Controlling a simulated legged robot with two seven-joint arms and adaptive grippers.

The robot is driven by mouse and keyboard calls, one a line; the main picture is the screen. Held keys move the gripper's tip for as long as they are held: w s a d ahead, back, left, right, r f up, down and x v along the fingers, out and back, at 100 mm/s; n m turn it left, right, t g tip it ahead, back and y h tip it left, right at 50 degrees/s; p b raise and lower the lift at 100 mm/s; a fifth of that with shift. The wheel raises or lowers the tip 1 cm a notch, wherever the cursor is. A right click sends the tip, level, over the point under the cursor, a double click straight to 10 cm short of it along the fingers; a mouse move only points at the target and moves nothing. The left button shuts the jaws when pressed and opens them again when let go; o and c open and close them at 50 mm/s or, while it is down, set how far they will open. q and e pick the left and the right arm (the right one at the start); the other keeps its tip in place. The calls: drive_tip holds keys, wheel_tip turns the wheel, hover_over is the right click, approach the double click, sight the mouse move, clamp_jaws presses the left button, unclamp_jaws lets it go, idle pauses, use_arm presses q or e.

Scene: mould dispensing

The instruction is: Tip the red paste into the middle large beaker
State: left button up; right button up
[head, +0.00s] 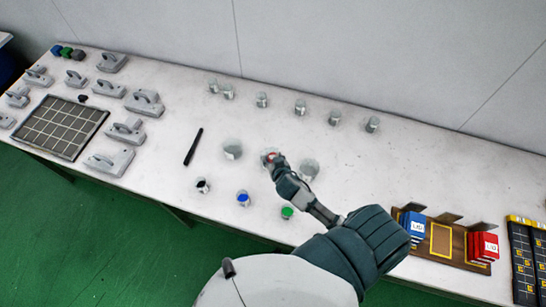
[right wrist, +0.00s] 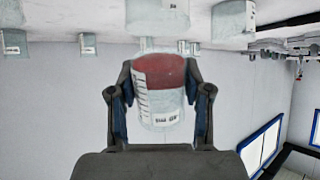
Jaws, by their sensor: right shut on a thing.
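My right gripper (head: 275,163) is shut on a small clear beaker of red paste (head: 268,153), over or very near the middle large beaker, which is mostly hidden behind it. In the right wrist view, both fingers (right wrist: 158,100) flank the held beaker (right wrist: 160,112), and the red paste (right wrist: 158,72) fills the part towards the table. That view appears upside down, so I cannot tell its exact tilt. Other large beakers stand at the left (head: 232,149) and right (head: 308,170). My left gripper is not in view.
Small beakers with black (head: 202,187), blue (head: 243,199) and green paste (head: 287,212) stand near the front edge. A black pen-like stick (head: 193,147) lies left. Several small beakers (head: 300,107) line the back. A brown rack (head: 436,263) stands right.

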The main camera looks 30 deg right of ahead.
drive_tip(key=shift+g+p, duration=0.5)
drive_tip(key=shift+p, duration=0.3)
drive_tip(key=shift+g+y+p, duration=0.4)
drive_tip(key=shift+g+p, duration=0.6)
drive_tip(key=shift+p, duration=0.4)
drive_tip(key=shift+f+g+y+p, duration=0.2)
drive_tip(key=shift+g+y+p, duration=0.2)
drive_tip(key=shift+g+p, duration=0.55)
drive_tip(key=shift+w+d+g+b, duration=0.1)
drive_tip(key=shift+w+g+b, duration=0.2)
drive_tip(key=shift+g, duration=0.55)
drive_tip(key=g, duration=0.1)
drive_tip(key=g+y, duration=0.1)
drive_tip(key=g, duration=0.2)
drive_tip(key=shift+w+f+y, duration=0.2)
drive_tip(key=shift+f+y, duration=0.1)
drive_tip(key=shift+y, duration=0.1)
drive_tip(key=g, duration=0.1)
drive_tip(key=r+g, duration=0.1)
drive_tip(key=shift+w+d+g+y, duration=0.1)
drive_tip(key=shift+w+g+y, duration=0.05)
drive_tip(key=shift+g+y, duration=0.15)
drive_tip(key=shift+w+d+r+g+y, duration=0.1)
drive_tip(key=shift+w+g+y, duration=0.05)
drive_tip(key=shift+g, duration=0.35)
drive_tip(key=shift+w+r+g+y, duration=0.1)
drive_tip(key=shift+g+y, duration=0.05)
drive_tip(key=shift+g, duration=0.35)
idle(1.5)
